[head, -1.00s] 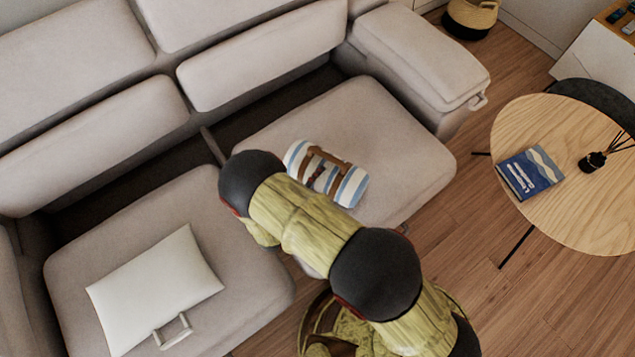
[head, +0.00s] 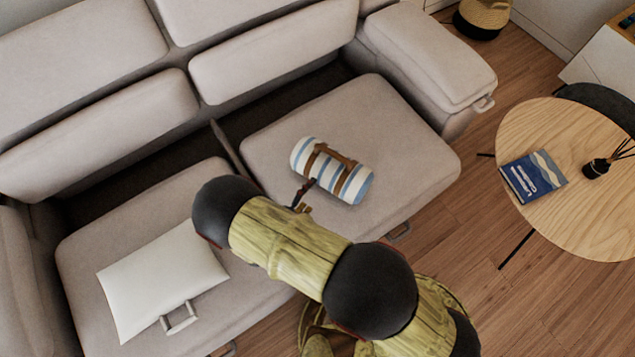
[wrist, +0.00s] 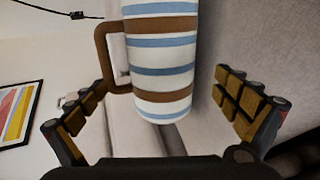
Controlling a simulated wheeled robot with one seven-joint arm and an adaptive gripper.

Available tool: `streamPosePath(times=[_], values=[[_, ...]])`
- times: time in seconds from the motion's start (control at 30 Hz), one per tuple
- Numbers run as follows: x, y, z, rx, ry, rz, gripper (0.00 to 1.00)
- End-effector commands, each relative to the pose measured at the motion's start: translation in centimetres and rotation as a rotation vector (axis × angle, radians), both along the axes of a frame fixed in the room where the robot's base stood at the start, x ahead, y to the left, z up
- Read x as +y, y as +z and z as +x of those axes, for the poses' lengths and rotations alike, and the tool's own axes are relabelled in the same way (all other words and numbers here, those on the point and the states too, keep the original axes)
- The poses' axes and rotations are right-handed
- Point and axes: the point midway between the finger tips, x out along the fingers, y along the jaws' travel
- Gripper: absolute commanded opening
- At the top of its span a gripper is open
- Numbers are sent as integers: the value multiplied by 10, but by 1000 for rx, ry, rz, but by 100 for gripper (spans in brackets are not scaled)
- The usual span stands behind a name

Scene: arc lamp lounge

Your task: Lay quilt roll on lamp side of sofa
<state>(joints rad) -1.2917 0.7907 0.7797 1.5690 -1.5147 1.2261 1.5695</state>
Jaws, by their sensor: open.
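The quilt roll (head: 345,182) has white, blue and brown bands and a brown strap with a handle. It lies on the right-hand seat cushion of the sofa (head: 405,150). My gripper (head: 301,195) is just left of the roll in the head view, mostly hidden behind my arm. In the wrist view, the open fingers of my gripper (wrist: 163,82) stand on either side of the lower end of the roll (wrist: 160,55), with gaps on both sides. The strap handle (wrist: 108,60) sticks out toward the left finger. No lamp is clearly visible.
A white cushion (head: 160,275) with a handle lies on the left seat. A round wooden table (head: 570,215) with a blue book (head: 533,175) and a reed diffuser (head: 595,167) stands at right. A basket (head: 480,18) is at the back. Wooden floor lies between sofa and table.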

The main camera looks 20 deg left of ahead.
Motion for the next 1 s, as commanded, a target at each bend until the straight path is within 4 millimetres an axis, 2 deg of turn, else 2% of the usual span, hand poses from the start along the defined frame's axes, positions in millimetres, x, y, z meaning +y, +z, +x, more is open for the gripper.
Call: streamPosePath(times=[0.1,0.27,0.53,0.63,0.77,0.87,1.0], values=[[6,7,-16,0,3,-1,100],[9,10,-27,0,1,-1,100],[10,11,-28,0,-1,0,100],[8,18,-24,4,-23,5,100],[-3,49,-5,26,-118,16,100],[-23,87,14,63,-237,34,100],[-60,141,36,135,-405,73,100]])
